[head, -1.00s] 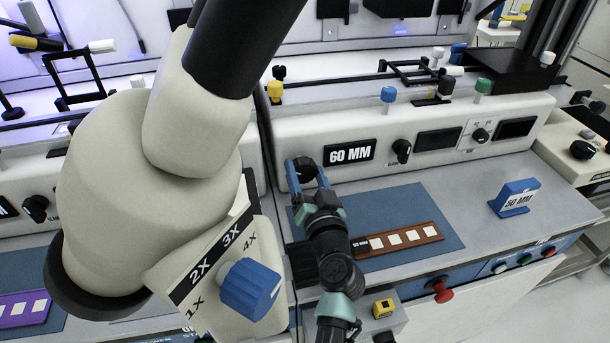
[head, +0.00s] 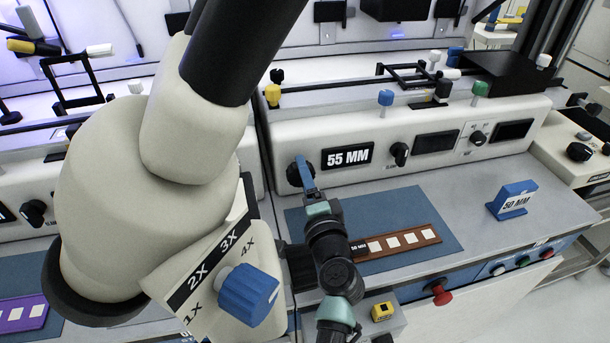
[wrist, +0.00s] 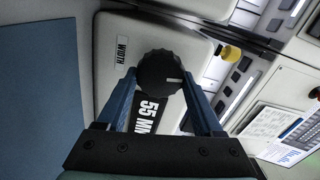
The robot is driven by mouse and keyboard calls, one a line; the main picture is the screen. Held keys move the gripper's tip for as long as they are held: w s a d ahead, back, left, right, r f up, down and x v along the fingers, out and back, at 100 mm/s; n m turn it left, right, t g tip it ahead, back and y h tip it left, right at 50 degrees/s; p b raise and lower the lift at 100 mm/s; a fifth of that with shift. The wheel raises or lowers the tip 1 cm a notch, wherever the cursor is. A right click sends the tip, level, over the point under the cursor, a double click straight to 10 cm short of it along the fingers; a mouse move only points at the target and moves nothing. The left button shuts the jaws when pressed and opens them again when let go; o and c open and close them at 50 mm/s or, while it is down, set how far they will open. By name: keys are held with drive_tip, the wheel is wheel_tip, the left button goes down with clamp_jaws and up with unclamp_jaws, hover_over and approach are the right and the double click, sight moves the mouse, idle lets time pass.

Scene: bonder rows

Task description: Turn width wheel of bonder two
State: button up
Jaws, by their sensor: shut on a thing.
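The black width wheel (head: 294,174) sits on the white front panel of the bonder, left of its display (head: 347,156), which reads 55 MM. My gripper (head: 304,169) has its blue fingers at the wheel. In the wrist view the wheel (wrist: 160,73) lies between the two fingertips of my gripper (wrist: 160,80), with a white mark on its face. The gripper is shut on the wheel. The label WIDTH (wrist: 121,49) shows beside it. In the head view the fingers partly cover the wheel.
A blue stand (head: 512,200) marked 50 MM is on the bench at right. A brown strip (head: 400,242) with white squares lies on the blue mat (head: 420,209). A big cream microscope body (head: 130,200) with a blue knob (head: 249,294) fills the left foreground.

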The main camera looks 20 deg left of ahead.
drive_tip(key=m, duration=0.3)
drive_tip(key=shift+f+m+p, duration=0.1)
drive_tip(key=shift+m+p, duration=0.2)
drive_tip(key=shift+p, duration=0.1)
drive_tip(key=shift+f+m+p, duration=0.15)
drive_tip(key=shift+m+p, duration=0.35)
drive_tip(key=shift+m, duration=1.4)
drive_tip(key=o, duration=1.4)
drive_tip(key=shift+c, duration=0.2)
drive_tip(key=shift+s, duration=0.1)
drive_tip(key=v, duration=1.3)
